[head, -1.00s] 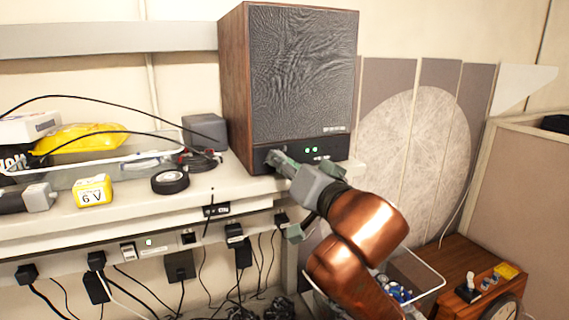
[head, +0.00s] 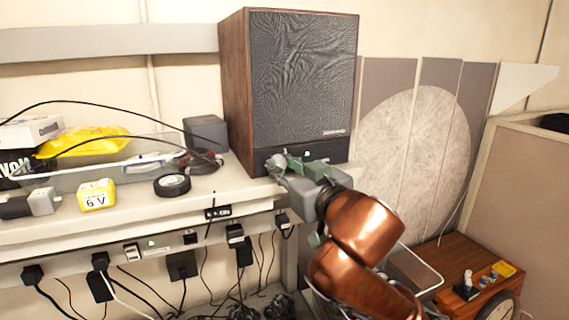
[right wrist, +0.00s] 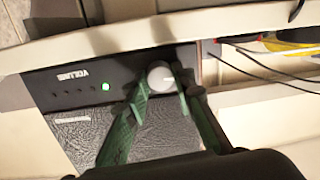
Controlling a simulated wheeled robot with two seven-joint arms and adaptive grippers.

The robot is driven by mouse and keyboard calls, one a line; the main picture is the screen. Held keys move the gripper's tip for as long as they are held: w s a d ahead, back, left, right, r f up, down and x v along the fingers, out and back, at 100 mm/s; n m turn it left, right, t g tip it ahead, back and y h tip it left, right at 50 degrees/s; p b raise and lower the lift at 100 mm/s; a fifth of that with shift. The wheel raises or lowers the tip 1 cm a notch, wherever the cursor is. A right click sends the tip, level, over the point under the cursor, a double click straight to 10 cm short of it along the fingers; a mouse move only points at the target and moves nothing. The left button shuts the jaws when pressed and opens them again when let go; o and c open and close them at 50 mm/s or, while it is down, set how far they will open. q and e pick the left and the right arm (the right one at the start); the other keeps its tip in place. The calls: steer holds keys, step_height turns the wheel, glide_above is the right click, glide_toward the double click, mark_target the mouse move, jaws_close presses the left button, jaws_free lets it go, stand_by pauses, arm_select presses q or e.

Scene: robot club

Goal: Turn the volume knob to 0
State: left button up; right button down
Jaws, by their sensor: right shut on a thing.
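The dark speaker (head: 300,85) with brown wooden sides stands upright on the shelf. Its front panel (right wrist: 65,88) carries the word VOLUME, upside down in the right wrist view, with a row of small lights. One light (right wrist: 105,86) glows green there; the others look dark. The round, pale volume knob (right wrist: 159,76) sits between the green fingers of my right gripper (right wrist: 161,82), which is shut on it. My left gripper is out of view.
Left of the speaker on the shelf (head: 135,208) are a roll of black tape (head: 172,185), a yellow 6 V battery (head: 96,195), a clear tray (head: 75,178) and a dark box (head: 205,131). Plugs and cables hang below the shelf edge.

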steer(key=shift+r+n+p, duration=0.15)
steer(key=shift+n+p, duration=0.25)
steer(key=shift+n, duration=1.4)
steer(key=c, duration=1.6)
jaws_free()
steer(key=v, duration=1.2)
steer(key=shift+s+a, duration=0.1)
steer(key=shift+a, duration=0.05)
